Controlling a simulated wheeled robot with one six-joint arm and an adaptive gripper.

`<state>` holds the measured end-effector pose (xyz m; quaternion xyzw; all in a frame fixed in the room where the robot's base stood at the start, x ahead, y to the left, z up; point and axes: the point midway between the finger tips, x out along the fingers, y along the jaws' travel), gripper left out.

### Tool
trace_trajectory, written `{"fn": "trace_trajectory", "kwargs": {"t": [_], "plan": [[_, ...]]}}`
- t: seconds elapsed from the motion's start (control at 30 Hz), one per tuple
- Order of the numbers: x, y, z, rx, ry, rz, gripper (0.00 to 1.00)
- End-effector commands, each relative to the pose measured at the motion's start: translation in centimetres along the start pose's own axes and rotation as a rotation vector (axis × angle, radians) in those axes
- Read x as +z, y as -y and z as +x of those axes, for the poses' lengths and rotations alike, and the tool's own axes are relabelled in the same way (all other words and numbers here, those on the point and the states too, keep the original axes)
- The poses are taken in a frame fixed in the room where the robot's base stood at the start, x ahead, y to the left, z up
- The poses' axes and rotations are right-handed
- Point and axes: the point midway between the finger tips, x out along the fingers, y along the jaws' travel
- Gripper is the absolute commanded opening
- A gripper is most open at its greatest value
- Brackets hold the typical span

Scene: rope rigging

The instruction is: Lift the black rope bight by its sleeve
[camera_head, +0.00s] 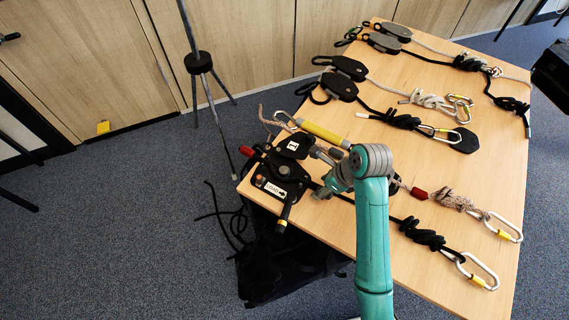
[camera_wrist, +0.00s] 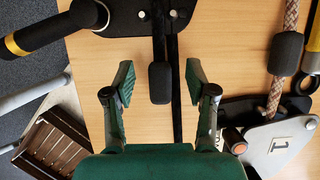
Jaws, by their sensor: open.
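In the wrist view, a short black sleeve (camera_wrist: 160,84) sits on black rope (camera_wrist: 158,42) above the wooden table. My gripper (camera_wrist: 159,79) is open, with one green-padded finger on each side of the sleeve and a visible gap on both sides. A straight black rope (camera_wrist: 177,115) runs just right of the sleeve. I cannot tell the height between fingertips and sleeve. In the head view, my teal arm reaches over the table's left end, beside the black rope device marked LOAD (camera_head: 275,190); the sleeve cannot be made out there.
A second black sleeve (camera_wrist: 286,53) on pinkish rope and a grey plate marked 1 (camera_wrist: 279,145) lie close on the right. A black handle with a yellow band (camera_wrist: 42,36) is at upper left. Pulleys (camera_head: 348,67), knotted ropes and carabiners (camera_head: 478,271) cover much of the table (camera_head: 440,185).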

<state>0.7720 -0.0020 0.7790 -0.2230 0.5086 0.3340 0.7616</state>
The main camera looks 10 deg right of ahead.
Motion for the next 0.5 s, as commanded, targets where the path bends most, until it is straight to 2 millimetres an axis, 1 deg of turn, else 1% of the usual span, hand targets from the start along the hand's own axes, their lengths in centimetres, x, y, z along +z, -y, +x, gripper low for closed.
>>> {"fn": "trace_trajectory", "kwargs": {"t": [0.03, 0.13, 0.4, 0.47, 0.5], "plan": [[-0.21, -0.5, 0.53, 0.003, -0.002, 0.0, 0.56], [-0.42, -0.93, 1.08, 0.001, -0.001, 0.001, 0.56], [-0.46, -0.99, 1.2, 0.0, 0.0, 0.002, 0.56], [-0.45, -0.99, 1.2, 0.0, 0.0, 0.002, 0.41], [-0.46, -0.98, 1.2, 0.0, 0.0, 0.002, 0.31]]}}
